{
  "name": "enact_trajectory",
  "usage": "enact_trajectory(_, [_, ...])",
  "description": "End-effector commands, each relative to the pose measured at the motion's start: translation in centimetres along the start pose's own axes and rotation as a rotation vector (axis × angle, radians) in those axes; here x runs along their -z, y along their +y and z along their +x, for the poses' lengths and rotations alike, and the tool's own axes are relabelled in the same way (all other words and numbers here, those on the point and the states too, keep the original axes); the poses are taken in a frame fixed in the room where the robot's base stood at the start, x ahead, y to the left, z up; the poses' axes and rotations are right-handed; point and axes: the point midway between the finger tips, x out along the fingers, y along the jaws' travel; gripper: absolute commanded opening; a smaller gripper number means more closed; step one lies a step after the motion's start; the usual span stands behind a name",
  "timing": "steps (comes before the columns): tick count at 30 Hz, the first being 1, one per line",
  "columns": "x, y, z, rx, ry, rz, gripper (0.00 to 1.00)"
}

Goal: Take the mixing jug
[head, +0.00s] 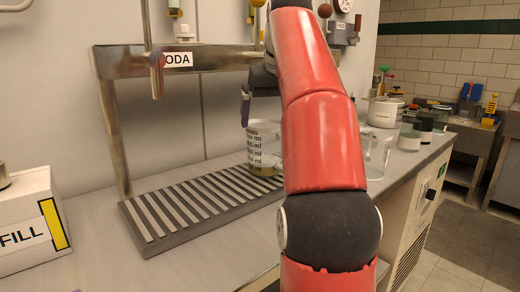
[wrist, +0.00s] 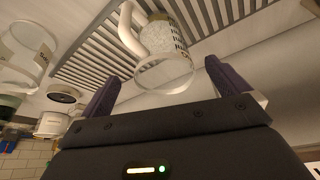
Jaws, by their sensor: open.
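The mixing jug (head: 263,152), clear with dark measuring marks and a little yellowish liquid low in it, stands upright on the slatted drip tray (head: 160,243). My red arm hides its right side in the head view. In the wrist view the jug (wrist: 172,45) shows its round rim towards me and a pale handle (wrist: 127,28) on its left. My gripper (wrist: 163,72) is open, its purple fingers spread on either side of the jug's rim in that picture. In the head view one finger of my gripper (head: 246,105) shows at the jug's upper left; the other is hidden.
A metal dispenser shelf (head: 125,62) labelled "ODA" overhangs the tray. A white "FILL" box (head: 25,225) stands at left. Right of my arm are a clear glass vessel (head: 378,155), dark-labelled jars (head: 411,134) and a white pot (head: 384,112).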

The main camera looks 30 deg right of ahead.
Motion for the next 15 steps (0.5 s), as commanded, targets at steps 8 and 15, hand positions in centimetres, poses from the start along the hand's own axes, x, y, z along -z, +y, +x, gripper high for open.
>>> enact_trajectory(8, [0.0, -0.1, 2.2, 0.000, -0.001, 0.000, 1.00])
enact_trajectory(15, [0.2, -0.2, 5.5, 0.000, -0.003, 0.001, 1.00])
